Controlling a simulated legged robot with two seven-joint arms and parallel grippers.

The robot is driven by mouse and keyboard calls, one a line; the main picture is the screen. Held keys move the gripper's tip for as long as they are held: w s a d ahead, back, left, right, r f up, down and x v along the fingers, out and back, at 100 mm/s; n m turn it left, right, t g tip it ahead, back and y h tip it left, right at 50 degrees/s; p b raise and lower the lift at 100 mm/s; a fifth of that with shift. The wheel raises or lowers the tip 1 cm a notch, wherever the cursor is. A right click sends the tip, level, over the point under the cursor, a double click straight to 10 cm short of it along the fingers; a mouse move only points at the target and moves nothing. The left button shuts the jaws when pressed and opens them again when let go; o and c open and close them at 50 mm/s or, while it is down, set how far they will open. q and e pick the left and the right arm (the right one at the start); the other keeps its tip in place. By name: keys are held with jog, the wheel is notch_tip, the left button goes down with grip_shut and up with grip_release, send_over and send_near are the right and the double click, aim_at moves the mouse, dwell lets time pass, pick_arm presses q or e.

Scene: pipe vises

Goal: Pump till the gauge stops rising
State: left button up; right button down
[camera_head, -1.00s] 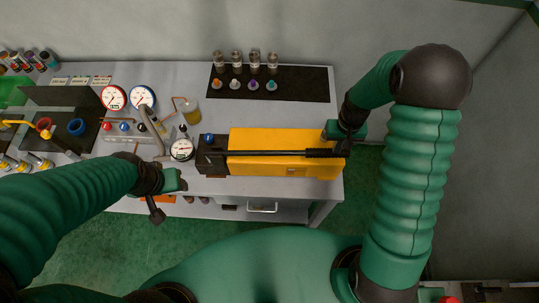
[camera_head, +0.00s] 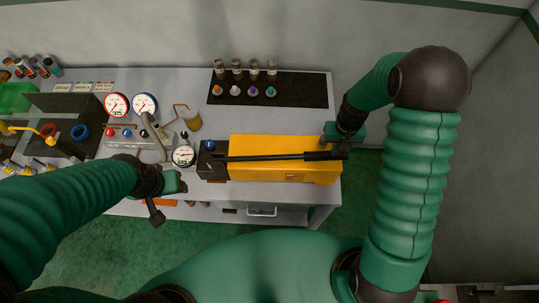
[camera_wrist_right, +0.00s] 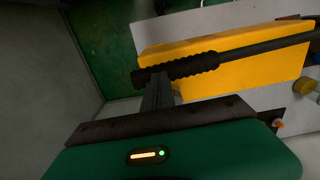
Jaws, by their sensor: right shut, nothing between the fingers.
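The yellow hand pump (camera_head: 285,172) lies on the bench with its long black handle (camera_head: 265,157) running lengthwise above it. A small round gauge (camera_head: 184,156) with a white face stands at the pump's left end; its reading is too small to tell. My right gripper (camera_head: 338,143) is at the right end of the handle. In the right wrist view its shut fingers (camera_wrist_right: 158,92) are against or just beside the ribbed black grip (camera_wrist_right: 185,68), with nothing between them; contact is unclear. My left gripper (camera_head: 178,183) is near the bench's front edge, below the gauge; its jaw opening is unclear.
Two larger gauges (camera_head: 130,105) stand on a manifold at the left, with a grey hose near my left arm. Several vials (camera_head: 245,70) and coloured pieces are at a black mat (camera_head: 305,90).

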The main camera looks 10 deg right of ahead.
notch_tip(320, 180, up, 2)
jog(key=shift+a, duration=0.1)
jog(key=shift+s+a, duration=0.1)
jog(key=shift+a+r, duration=0.15)
jog(key=shift+r, duration=0.05)
pick_arm(q)
jog(key=w+p+v, duration=0.1)
jog(key=p+v, duration=0.5)
jog(key=v, duration=0.1)
jog(key=shift+a+r, duration=0.15)
jog(key=shift+r, duration=0.3)
pick_arm(e)
notch_tip(320, 180, up, 7)
jog(key=a, duration=0.1)
jog(key=shift+w+a, duration=0.35)
jog(key=shift+a, duration=0.05)
pick_arm(q)
jog(key=shift+w, duration=0.2)
pick_arm(e)
jog(key=shift+w, duration=0.1)
pick_arm(q)
jog(key=shift+f, duration=0.1)
